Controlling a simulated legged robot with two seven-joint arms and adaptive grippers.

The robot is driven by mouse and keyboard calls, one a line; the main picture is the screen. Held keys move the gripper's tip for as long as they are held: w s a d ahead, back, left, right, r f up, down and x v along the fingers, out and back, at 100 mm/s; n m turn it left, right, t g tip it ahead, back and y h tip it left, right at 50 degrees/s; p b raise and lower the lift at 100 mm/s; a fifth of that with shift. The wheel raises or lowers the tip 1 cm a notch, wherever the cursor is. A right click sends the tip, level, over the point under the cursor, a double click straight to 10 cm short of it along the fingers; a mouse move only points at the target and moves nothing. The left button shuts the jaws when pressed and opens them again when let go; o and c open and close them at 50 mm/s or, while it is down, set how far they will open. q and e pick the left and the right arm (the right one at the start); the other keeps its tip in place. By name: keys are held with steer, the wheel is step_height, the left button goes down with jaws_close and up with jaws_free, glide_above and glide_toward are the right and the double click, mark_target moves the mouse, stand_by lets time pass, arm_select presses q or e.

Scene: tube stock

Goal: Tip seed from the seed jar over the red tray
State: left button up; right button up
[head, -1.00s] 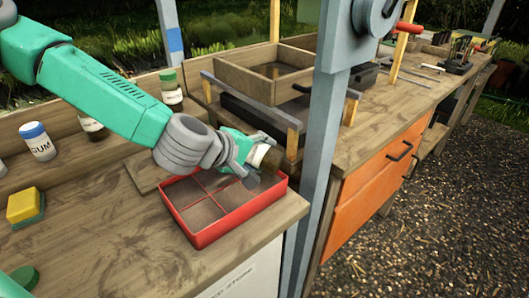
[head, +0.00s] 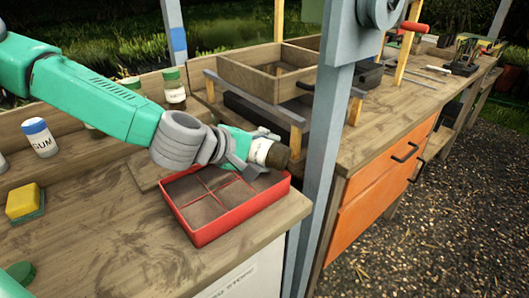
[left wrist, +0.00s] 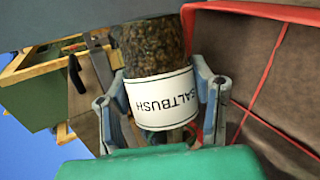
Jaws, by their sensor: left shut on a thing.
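My left gripper (head: 256,152) is shut on the seed jar (head: 277,155), a small jar with dark contents and a white label. In the left wrist view the jar (left wrist: 153,50) sits between the two fingers, and its label reads SALTBUSH. The jar lies tilted near level above the back right part of the red tray (head: 240,222). The tray is split by thin red dividers into compartments with a brown-grey floor. In the left wrist view the tray (left wrist: 235,8) is at the right. I cannot see any seed falling. My right gripper is not in view.
A jar labelled GUM (head: 39,138), a green-lidded jar (head: 174,88) and a yellow sponge (head: 23,203) stand on the bench. A grey-blue post (head: 325,150) rises just right of the tray. A wooden sieve box (head: 262,80) is behind.

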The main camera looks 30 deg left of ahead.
arm_select(q)
steer(key=shift+d, duration=0.1)
steer(key=shift+d+r, duration=0.1)
steer(key=shift+r+p, duration=0.1)
steer(key=shift+p, duration=0.5)
steer(key=shift+m+y+p, duration=0.5)
steer(key=shift+y+p, duration=0.1)
steer(key=shift+p, duration=0.05)
steer(key=shift+a, duration=0.25)
steer(key=shift+f, duration=0.2)
